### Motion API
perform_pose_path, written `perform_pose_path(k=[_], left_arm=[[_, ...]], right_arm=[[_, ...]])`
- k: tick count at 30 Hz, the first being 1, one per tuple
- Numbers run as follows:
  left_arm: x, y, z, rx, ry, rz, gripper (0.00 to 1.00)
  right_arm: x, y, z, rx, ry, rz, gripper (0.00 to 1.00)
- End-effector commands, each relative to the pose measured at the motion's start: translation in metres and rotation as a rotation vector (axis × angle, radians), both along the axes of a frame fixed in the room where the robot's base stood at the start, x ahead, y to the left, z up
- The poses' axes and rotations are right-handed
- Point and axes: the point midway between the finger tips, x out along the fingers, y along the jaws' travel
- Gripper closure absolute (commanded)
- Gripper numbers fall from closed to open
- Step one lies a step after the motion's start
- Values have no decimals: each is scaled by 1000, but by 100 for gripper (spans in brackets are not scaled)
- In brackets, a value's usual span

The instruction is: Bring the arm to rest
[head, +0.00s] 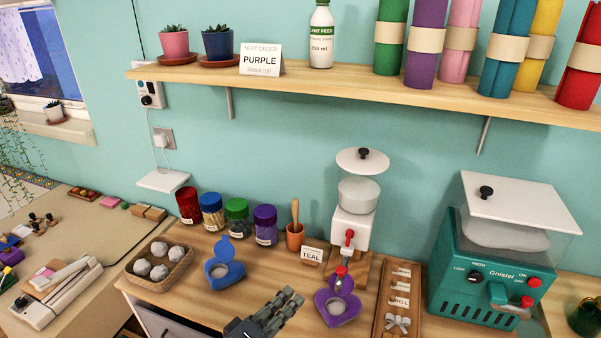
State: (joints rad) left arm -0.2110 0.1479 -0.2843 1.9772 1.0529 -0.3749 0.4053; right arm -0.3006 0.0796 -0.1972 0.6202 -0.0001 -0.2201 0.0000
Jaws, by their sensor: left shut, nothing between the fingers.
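My left gripper (290,297) reaches up from the bottom edge of the head view, dark grey, with its fingers together and nothing held. It is over the front part of the wooden counter (190,305), between the blue heart-shaped holder (236,274) and the purple heart-shaped holder (352,307). It appears apart from both. Most of its arm is below the picture. My right gripper does not show.
A basket with pale balls (184,275), lidded jars (237,212), a white dispenser (350,229), a wooden tray (381,322) and a teal machine (445,290) surround the spot. A shelf (300,82) with colored rolls runs above. Bare counter lies left of the gripper.

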Motion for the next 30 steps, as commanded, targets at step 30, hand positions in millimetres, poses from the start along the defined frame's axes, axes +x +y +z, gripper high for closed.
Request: perform_pose_path(k=[30], left_arm=[[-225,172,-142,1433,493,-503,100]], right_arm=[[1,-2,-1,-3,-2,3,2]])
